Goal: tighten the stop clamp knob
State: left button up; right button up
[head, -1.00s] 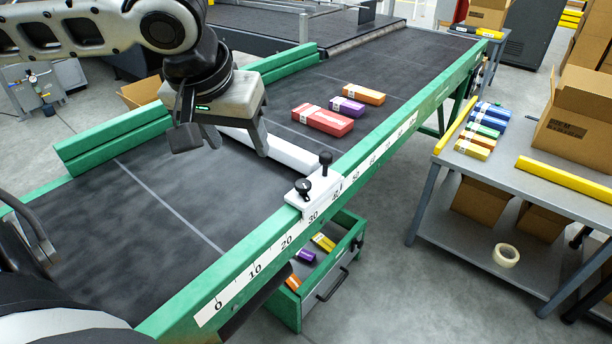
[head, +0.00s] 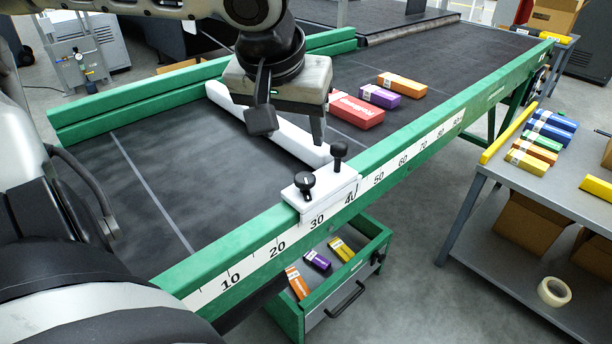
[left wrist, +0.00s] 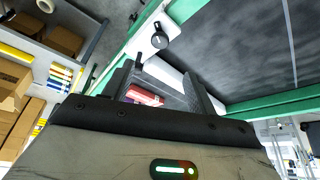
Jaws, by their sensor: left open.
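The stop clamp is a white block (head: 328,190) on the green, scaled front rail, around the 30 to 40 marks. A round black knob (head: 305,183) with a white mark sits on its near end and a black post knob (head: 339,151) on its far end; I cannot tell which is the clamp knob. A white stop bar (head: 285,134) runs from the block across the belt. My left gripper (head: 289,128) hangs open and empty above the bar, apart from both knobs. In the left wrist view the round knob (left wrist: 160,40) lies beyond the open fingers. My right gripper is out of view.
Red (head: 356,111), purple (head: 380,96) and orange (head: 402,85) cartons lie on the dark belt beyond the bar. An open drawer (head: 340,285) with small cartons hangs below the rail. A grey side table (head: 500,165) stands at right. The near-left belt is clear.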

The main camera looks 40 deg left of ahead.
aim_at(305, 178)
pick_arm(q)
jog(key=b+x, duration=0.2)
jog(key=x, duration=1.1)
jog(key=shift+f+b, duration=0.15)
jog(key=shift+b, duration=0.15)
jog(key=c, duration=1)
